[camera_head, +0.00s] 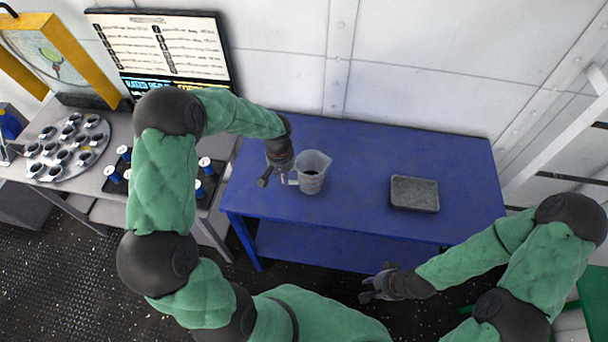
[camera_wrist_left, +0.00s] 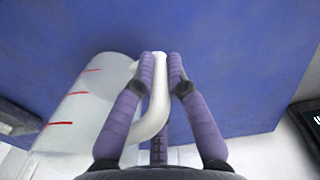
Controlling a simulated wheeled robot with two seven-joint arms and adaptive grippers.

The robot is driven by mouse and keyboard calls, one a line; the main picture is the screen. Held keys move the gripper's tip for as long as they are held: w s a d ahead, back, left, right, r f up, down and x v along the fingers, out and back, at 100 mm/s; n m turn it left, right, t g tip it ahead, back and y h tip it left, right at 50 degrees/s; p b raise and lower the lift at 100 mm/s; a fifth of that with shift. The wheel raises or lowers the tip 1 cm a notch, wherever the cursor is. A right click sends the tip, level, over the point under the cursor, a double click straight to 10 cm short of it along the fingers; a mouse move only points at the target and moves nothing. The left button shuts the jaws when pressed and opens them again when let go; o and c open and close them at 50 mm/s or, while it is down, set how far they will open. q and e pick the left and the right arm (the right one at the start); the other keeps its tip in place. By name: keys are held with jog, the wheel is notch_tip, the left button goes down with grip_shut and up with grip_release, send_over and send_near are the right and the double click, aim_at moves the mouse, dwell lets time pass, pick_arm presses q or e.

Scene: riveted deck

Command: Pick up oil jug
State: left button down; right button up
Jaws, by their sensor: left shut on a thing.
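The oil jug (camera_head: 312,172) is a translucent pale jug with a spout, upright near the left part of the blue table (camera_head: 350,148). Something dark shows inside it. My left gripper (camera_head: 283,181) is at the jug's left side, at its handle. In the left wrist view the gripper fingers (camera_wrist_left: 163,75) are shut around the white handle, and the jug body (camera_wrist_left: 85,110) with red marks is to the left. I cannot tell whether the jug touches the table. My right gripper (camera_head: 370,289) is in front of the table, apart from the jug, with its fingers spread and empty.
A grey metal tray (camera_head: 414,194) lies on the table's right part. To the left, a bench holds a round plate (camera_head: 68,148) with several cups, blue-and-white cylinders (camera_head: 205,165) and a monitor (camera_head: 165,50). The table between jug and tray is clear.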

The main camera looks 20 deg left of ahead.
pick_arm(q)
jog(key=shift+r, duration=0.25)
jog(key=shift+r, duration=0.75)
jog(key=s+d+r+p, duration=0.2)
jog(key=s+d+r, duration=0.6)
jog(key=d+r, duration=0.2)
jog(key=shift+s+d+r, duration=0.35)
jog(key=shift+d+r, duration=0.05)
jog(key=shift+r, duration=0.1)
dwell(0.5)
jog(key=shift+w, duration=0.1)
dwell(0.6)
